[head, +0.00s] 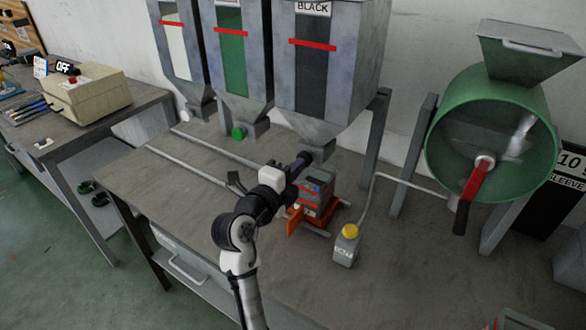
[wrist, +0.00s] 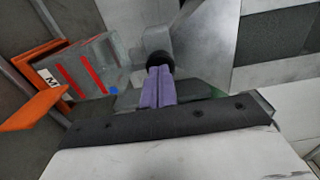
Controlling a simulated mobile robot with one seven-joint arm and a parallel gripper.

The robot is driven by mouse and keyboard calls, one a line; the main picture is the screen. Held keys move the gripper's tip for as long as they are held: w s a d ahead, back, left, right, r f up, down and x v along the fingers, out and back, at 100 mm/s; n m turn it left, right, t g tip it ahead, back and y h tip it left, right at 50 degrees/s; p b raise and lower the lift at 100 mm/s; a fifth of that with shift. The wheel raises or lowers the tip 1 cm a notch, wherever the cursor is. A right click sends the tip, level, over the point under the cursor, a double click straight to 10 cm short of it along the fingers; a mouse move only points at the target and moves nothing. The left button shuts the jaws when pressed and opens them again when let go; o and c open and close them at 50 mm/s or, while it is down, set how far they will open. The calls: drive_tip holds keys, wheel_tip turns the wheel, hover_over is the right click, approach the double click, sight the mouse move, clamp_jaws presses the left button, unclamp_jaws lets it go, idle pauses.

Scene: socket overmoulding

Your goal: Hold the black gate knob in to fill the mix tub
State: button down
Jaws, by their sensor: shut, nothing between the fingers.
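The black gate knob (wrist: 160,60) is at the outlet of the hopper labelled BLACK (head: 338,62). My gripper (head: 301,160) is shut and empty, its purple fingertips (wrist: 160,70) meeting the knob's face in the wrist view. How far in the knob sits cannot be told. In the head view my gripper hides the knob. The mix tub (wrist: 88,70) is a clear grey box with red lines, in an orange holder (wrist: 30,108) under the outlet. In the head view the tub (head: 316,186) is partly behind my gripper; its fill level cannot be read.
Two more hoppers stand left, one with a green knob (head: 238,133). A green drum (head: 490,145) with a red handle (head: 472,188) is at right. The bench front (head: 400,290) is clear.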

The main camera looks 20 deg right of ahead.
drive_tip(key=shift+b+x, duration=0.95)
drive_tip(key=shift+b, duration=0.25)
drive_tip(key=shift+d+r, duration=0.1)
drive_tip(key=shift+r, duration=0.05)
idle(3.7)
